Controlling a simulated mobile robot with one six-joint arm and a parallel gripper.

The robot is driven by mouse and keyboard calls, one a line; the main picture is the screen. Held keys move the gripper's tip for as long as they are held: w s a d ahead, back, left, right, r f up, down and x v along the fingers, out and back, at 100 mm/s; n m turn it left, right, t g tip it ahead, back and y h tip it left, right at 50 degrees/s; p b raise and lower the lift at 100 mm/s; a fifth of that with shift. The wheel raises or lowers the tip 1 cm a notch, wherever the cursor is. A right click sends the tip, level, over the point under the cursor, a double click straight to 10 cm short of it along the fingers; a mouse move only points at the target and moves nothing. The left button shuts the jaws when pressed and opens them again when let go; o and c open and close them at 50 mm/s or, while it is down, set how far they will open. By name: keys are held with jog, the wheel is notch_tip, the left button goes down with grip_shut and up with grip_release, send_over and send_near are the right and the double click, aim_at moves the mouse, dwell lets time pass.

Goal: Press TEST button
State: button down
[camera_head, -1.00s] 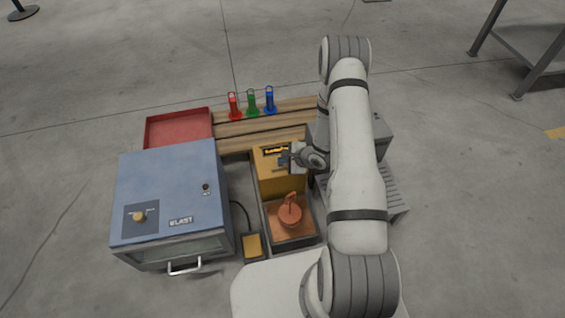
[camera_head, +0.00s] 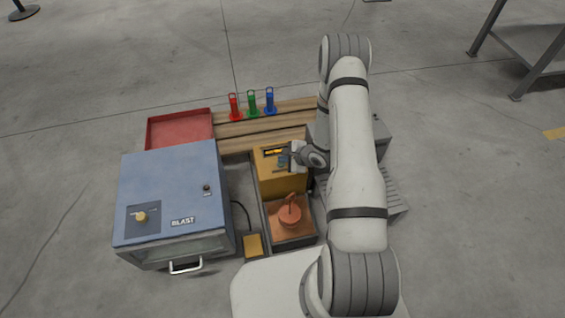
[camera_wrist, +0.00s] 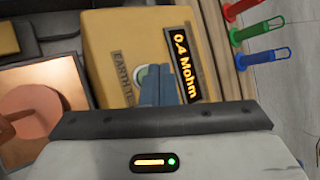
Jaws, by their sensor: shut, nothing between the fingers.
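The yellow tester box (camera_head: 280,184) stands right of the blue cabinet in the head view. It also shows in the wrist view (camera_wrist: 110,42), with a partly covered "EARTH TE…" label (camera_wrist: 122,78) and a display (camera_wrist: 186,62) reading "0.4 Mohm". A round pale-green button (camera_wrist: 139,74) sits between label and display. My gripper (camera_wrist: 166,86) is shut and empty, its fingers in front of the box face and covering much of the button. I cannot tell whether they touch it. In the head view my gripper (camera_head: 284,160) is at the box's upper part.
An open tray with a copper-coloured round piece (camera_head: 290,215) is in front of the box. The blue "BLAST" cabinet (camera_head: 172,178) stands left, with a yellow pedal (camera_head: 253,245) beside it. Red, green and blue holders (camera_head: 252,102) stand behind, near a red tray (camera_head: 178,130).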

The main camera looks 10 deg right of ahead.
aim_at(284, 165)
notch_tip(284, 165, up, 5)
jog(key=p, duration=0.4)
jog(key=shift+p, duration=0.4)
dwell(0.5)
